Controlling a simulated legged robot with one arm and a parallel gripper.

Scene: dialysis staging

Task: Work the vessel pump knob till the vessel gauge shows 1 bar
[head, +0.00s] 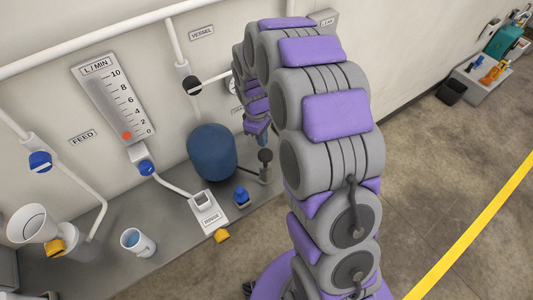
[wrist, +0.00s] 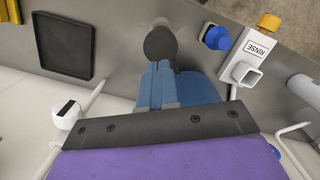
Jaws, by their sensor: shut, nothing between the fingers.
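The blue vessel (head: 212,152) stands on the grey bench against the wall. The dark round pump knob (head: 265,155) stands on a post to its right; in the wrist view the knob (wrist: 160,43) is just beyond the fingertips. My gripper (wrist: 158,64) is shut with nothing between its fingers, its tips close to the knob. I cannot tell whether they touch. In the head view my gripper (head: 261,139) is just above the knob, partly hidden by my arm. The vessel gauge (head: 234,87) is mostly covered by my arm, and its reading cannot be seen.
The rinse port (head: 208,207), a blue knob (head: 241,196) and a yellow cap (head: 222,236) are near the bench's front. A white cup (head: 137,242) and a jug (head: 32,223) stand at left. A black tray (wrist: 63,46) lies beyond the knob.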

